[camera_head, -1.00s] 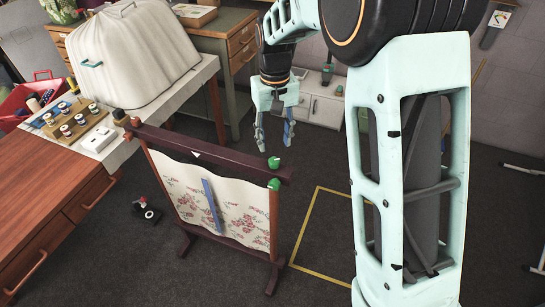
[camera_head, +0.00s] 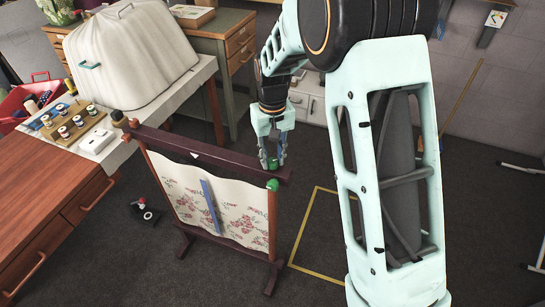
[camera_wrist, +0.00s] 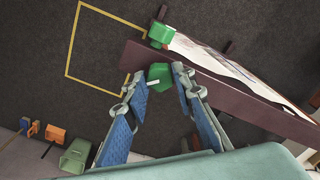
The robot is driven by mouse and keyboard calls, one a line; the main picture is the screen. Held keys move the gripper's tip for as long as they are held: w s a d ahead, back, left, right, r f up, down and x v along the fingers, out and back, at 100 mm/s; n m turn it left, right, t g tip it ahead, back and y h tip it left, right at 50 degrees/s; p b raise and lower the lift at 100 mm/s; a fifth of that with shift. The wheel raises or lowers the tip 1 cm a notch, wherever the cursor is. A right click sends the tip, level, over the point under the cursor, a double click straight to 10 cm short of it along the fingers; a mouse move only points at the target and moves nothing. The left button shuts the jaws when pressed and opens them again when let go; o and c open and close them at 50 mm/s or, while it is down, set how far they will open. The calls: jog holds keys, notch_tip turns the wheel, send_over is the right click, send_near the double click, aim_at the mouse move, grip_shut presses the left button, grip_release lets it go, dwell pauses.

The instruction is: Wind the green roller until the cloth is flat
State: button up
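The cloth (camera_head: 180,184), cream with pink flowers, hangs in a dark wooden frame (camera_head: 205,153). Its surface and lower edge look wavy. A blue strip (camera_head: 210,205) lies upright across its middle. Two green knob parts are at the right end of the top bar: one on the cloth side (camera_head: 272,185), also in the wrist view (camera_wrist: 161,33), and one on the far side (camera_head: 272,163). My gripper (camera_head: 273,160) points down over the far-side knob. In the wrist view, its blue-padded fingers (camera_wrist: 160,78) are apart, with that green knob (camera_wrist: 160,74) between their tips. Contact is not clear.
A brown desk (camera_head: 45,175) stands at left. A white-topped table holds a covered machine (camera_head: 130,52) and a spool rack (camera_head: 72,121). A small dark object (camera_head: 143,212) is on the floor beside the frame. Yellow tape (camera_head: 325,230) marks open floor at right.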

grip_shut()
jog(key=shift+m, duration=2.5)
jog(key=o, duration=0.7)
grip_release()
jog(key=shift+r, duration=0.15)
notch_tip(320, 180, up, 12)
jog(key=shift+b, duration=0.3)
